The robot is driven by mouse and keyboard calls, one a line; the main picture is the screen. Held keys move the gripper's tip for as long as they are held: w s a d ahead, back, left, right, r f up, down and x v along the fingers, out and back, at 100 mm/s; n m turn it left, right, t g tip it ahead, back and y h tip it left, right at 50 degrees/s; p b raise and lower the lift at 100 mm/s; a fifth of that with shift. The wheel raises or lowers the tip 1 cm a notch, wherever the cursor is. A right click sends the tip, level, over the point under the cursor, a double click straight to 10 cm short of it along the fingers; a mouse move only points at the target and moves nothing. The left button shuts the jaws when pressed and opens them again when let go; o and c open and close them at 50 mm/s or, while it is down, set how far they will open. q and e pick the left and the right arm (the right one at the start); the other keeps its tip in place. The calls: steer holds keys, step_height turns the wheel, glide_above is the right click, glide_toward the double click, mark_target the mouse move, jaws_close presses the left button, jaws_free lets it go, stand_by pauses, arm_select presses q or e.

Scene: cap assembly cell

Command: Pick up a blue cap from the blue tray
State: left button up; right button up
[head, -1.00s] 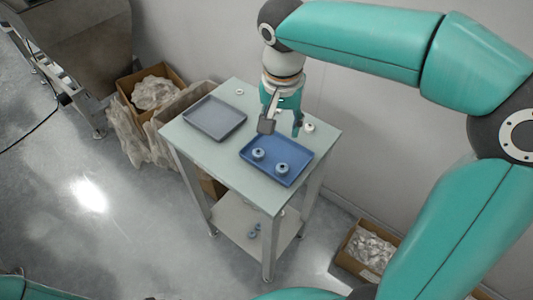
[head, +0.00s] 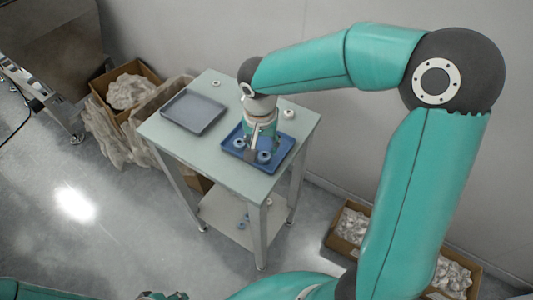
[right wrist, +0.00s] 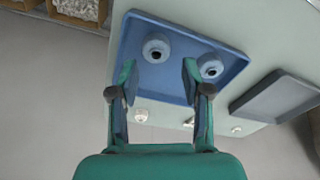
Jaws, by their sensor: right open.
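The blue tray (head: 283,148) sits on the table and also shows in the right wrist view (right wrist: 193,42). Two blue caps lie in it, apart from each other: one on the left (head: 239,143) and one on the right (head: 264,156). In the right wrist view one cap (right wrist: 156,49) appears between and beyond my fingertips; the other cap (right wrist: 210,67) appears just outside the right-hand finger. My right gripper (right wrist: 159,75) is open and empty, pointing down over the tray; it also shows in the head view (head: 255,146).
A grey tray (head: 193,111) stands to the left of the blue tray. Small white pieces lie on the table (head: 152,128), one behind the blue tray (head: 288,114). Small blue pieces sit on the lower shelf. Boxes (head: 350,225) stand on the floor beside the table.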

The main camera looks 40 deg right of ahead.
mark_target(264, 154)
steer(key=shift+d+f, duration=0.2)
steer(key=shift+f, duration=1.75)
steer(key=c, duration=0.4)
steer(key=shift+c, duration=0.3)
steer(key=shift+r, duration=0.2)
